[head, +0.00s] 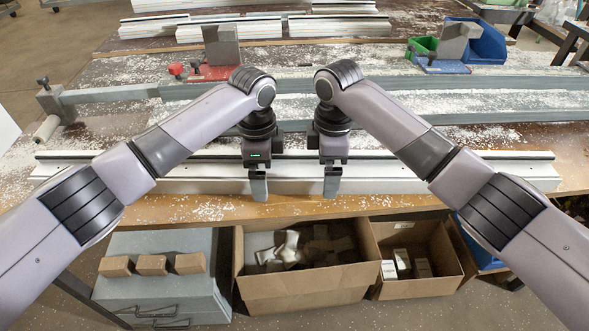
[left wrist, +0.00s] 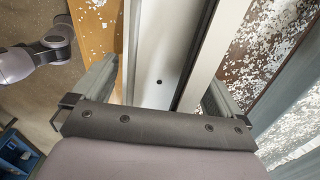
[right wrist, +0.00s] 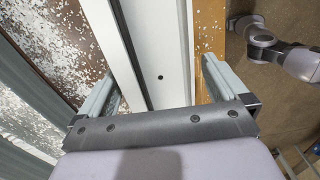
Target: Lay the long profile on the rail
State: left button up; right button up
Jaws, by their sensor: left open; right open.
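The long white profile (head: 420,178), with a dark strip along its far side, lies across the front of the bench. My left gripper (head: 258,185) and right gripper (head: 332,182) point down at it, near its middle and close to each other. Both are open. In the left wrist view the fingers stand on either side of the profile (left wrist: 158,75). In the right wrist view the fingers also straddle the profile (right wrist: 160,70), with no clear grip. The long grey rail (head: 400,85) runs across the bench behind, partly hidden by my arms.
A red-based clamp (head: 212,72) and a blue-based clamp (head: 440,66) stand behind the rail. More white profiles (head: 230,30) lie at the back. White chips litter the bench. Cardboard boxes (head: 305,285) stand below the front edge.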

pick_arm(q)
grip_shut()
pick_arm(e)
grip_shut()
pick_arm(q)
jog(key=shift+w+r, duration=0.1)
jog(key=shift+r, duration=0.15)
pick_arm(e)
jog(key=shift+r, duration=0.2)
